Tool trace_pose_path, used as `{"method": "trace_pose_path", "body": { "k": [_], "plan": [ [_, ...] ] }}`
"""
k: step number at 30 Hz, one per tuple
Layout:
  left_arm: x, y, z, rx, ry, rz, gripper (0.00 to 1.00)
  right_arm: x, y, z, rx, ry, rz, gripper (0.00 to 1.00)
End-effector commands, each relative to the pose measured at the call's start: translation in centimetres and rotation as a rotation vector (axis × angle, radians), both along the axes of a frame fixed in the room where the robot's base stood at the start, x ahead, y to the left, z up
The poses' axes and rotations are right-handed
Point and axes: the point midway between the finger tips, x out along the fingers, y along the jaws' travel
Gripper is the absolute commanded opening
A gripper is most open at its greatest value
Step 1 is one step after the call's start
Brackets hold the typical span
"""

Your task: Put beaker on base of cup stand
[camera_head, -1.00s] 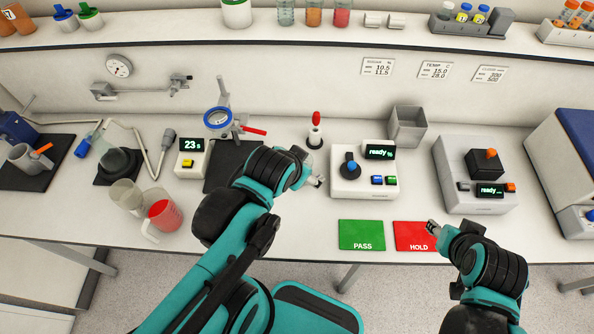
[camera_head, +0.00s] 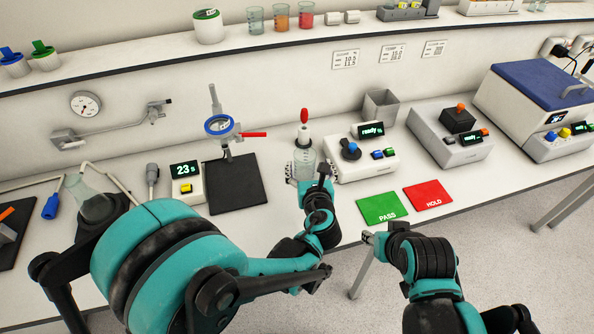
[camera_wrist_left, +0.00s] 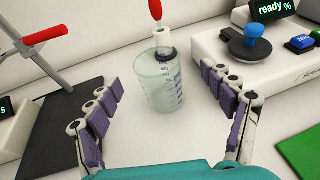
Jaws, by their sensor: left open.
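The clear, empty-looking beaker (camera_head: 304,161) stands upright on the bench in front of a red-topped tool. My left gripper (camera_head: 308,174) is open behind it on the near side. In the left wrist view the beaker (camera_wrist_left: 160,85) lies ahead, between the lines of the two spread fingers (camera_wrist_left: 162,92), with gaps on both sides. The cup stand (camera_head: 222,125) has a blue ring, a red handle and a flat black base (camera_head: 235,185); the base is bare, left of the beaker. My right gripper (camera_head: 368,237) is low right, near the front edge; its opening is unclear.
The red-topped tool (camera_head: 304,125) stands close behind the beaker. A white device with a blue knob (camera_head: 355,160) is just right. The timer (camera_head: 186,184) is left of the stand base. Green PASS (camera_head: 382,207) and red HOLD (camera_head: 428,195) cards lie at front right.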

Motion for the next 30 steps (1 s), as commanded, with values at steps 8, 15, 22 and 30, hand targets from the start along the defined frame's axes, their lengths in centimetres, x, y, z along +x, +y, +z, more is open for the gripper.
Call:
{"method": "trace_pose_path", "body": {
  "k": [8,15,22,30],
  "plan": [
    [2.8,0.8,-0.9,-0.004,0.001,0.005,0.82,0.0,0.0,-1.2,0.000,0.000,0.000,0.40],
    [5.9,1.3,-1.7,-0.004,0.001,0.004,0.82,0.0,0.0,-2.2,0.000,0.000,0.000,0.40],
    [6.0,1.3,-1.6,-0.005,0.001,0.002,0.76,0.0,0.0,-2.1,0.000,0.000,0.000,0.40],
    [6.0,1.3,-1.6,-0.005,0.001,0.004,0.21,0.0,0.0,-2.1,0.000,0.000,0.000,0.40]
  ]
}}
